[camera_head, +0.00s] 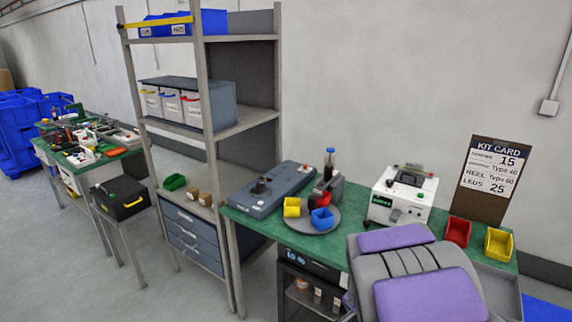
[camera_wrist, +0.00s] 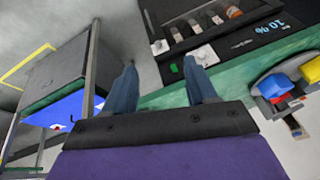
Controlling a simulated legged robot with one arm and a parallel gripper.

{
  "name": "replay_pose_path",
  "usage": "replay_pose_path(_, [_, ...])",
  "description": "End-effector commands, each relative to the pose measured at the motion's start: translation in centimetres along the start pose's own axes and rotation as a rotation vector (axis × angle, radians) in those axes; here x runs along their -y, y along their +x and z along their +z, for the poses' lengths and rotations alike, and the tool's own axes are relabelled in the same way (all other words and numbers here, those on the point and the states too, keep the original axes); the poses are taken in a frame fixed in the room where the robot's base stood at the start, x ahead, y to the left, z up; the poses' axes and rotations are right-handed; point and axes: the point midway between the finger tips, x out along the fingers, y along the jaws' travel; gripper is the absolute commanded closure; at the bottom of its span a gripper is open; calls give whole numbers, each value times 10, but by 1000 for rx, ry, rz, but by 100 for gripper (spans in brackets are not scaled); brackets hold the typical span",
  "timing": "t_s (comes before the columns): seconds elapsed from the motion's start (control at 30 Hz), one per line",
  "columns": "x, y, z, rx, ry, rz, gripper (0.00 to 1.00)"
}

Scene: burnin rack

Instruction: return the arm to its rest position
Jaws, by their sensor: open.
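My gripper (camera_wrist: 166,88) shows in the wrist view with its two dark fingers spread apart and nothing between them. Beyond the fingers are grey floor and the edge of the green-topped bench (camera_wrist: 150,99). In the head view my purple and grey arm fills the lower right, in front of the green-topped bench (camera_head: 293,238). The gripper's fingers do not show in the head view.
On the bench stand a grey-blue device (camera_head: 270,190), a round tray (camera_head: 333,225) with small bins, a white machine (camera_head: 403,195), a red bin (camera_head: 457,231) and a yellow bin (camera_head: 498,243). A kit card (camera_head: 490,178) stands behind. A tall shelf rack (camera_head: 205,100) is left; floor is clear at front left.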

Motion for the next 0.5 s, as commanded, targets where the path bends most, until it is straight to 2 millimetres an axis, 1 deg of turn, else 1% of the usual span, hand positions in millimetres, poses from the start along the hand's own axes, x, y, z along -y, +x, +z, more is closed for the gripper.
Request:
replay_pose_path(0.03, [-3,-19,9,27,-38,-1,43])
replay_pose_path(0.17, [-20,-59,40,116,-156,13,43])
replay_pose_path(0.27, [-37,-89,66,188,-251,25,43])
replay_pose_path(0.37, [-55,-118,91,254,-351,32,43])
replay_pose_path(0.5, [-85,-157,126,345,-494,45,43])
